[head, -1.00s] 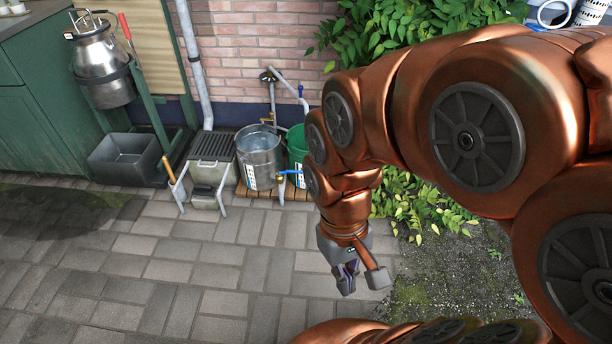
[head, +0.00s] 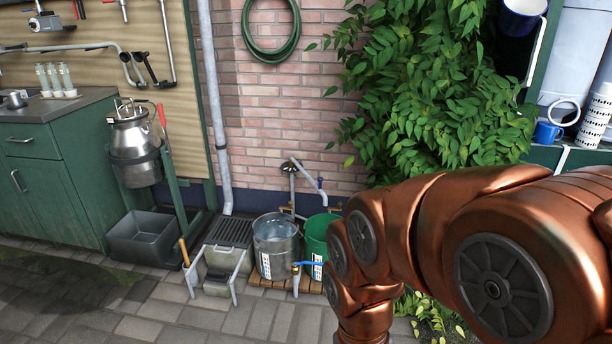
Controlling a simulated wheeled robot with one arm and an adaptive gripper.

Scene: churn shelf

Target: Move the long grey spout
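A long grey pipe-like spout (head: 306,172) slants down to the right in front of the brick wall, above the buckets. A blue lever sits near its lower end. A second grey pipe (head: 70,47) runs along the tan board above the counter; I cannot tell for certain which one is the named spout. My gripper is below the picture's bottom edge; only my copper arm shows, at the right, to the right of the buckets and apart from both pipes.
A metal bucket (head: 276,250) and a green bucket (head: 317,236) stand on a wooden slat base below the spout. A grated stand (head: 231,233), a grey tub (head: 143,239) and a steel churn (head: 133,140) are to the left. Leafy bush (head: 430,100) fills the right.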

